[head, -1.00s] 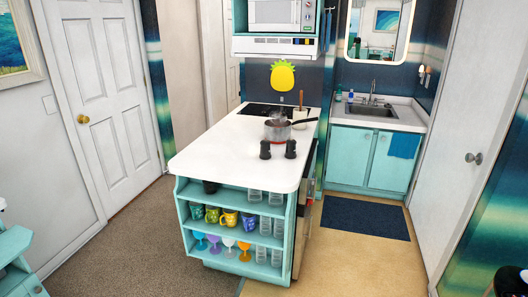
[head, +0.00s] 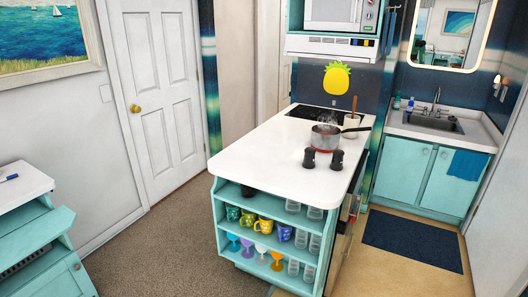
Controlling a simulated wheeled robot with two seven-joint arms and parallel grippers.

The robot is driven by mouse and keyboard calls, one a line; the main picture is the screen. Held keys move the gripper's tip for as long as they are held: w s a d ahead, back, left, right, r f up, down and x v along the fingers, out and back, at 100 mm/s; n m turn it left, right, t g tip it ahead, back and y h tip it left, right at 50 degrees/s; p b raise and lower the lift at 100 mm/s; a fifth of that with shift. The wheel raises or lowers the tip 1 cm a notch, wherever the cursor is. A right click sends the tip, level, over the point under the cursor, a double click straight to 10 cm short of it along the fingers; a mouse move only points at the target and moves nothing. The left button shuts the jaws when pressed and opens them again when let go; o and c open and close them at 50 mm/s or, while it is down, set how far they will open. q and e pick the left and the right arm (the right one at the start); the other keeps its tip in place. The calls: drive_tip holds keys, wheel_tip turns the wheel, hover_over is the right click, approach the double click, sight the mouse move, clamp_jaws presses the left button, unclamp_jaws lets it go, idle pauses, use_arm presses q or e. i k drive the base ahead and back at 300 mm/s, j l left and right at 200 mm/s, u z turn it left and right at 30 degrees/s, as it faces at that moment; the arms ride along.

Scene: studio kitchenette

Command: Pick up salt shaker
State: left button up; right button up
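Two small dark shakers stand upright side by side on the white counter top (head: 262,150) of the island. One is the left shaker (head: 309,158) and the other is the right shaker (head: 336,160). They are too small to tell which one holds salt. Neither of my grippers shows in the head view.
A steaming pot (head: 325,138) with its handle to the right sits just behind the shakers. A utensil crock (head: 351,122) stands beyond it. Cups and goblets fill the island shelves (head: 222,202). A teal desk (head: 28,183) is at left. Carpet (head: 180,235) between is clear.

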sight(309, 163)
drive_tip(key=i+l+u, duration=0.1)
drive_tip(key=l, duration=0.25)
drive_tip(key=i+l+u, duration=0.15)
drive_tip(key=l, duration=0.2)
drive_tip(key=i+l+u, duration=0.1)
drive_tip(key=l, duration=0.3)
drive_tip(key=i+l+u, duration=0.15)
drive_tip(key=l, duration=0.25)
drive_tip(key=i+l+u, duration=0.1)
drive_tip(key=l, duration=0.3)
drive_tip(key=i+l+u, duration=0.15)
drive_tip(key=l, duration=0.25)
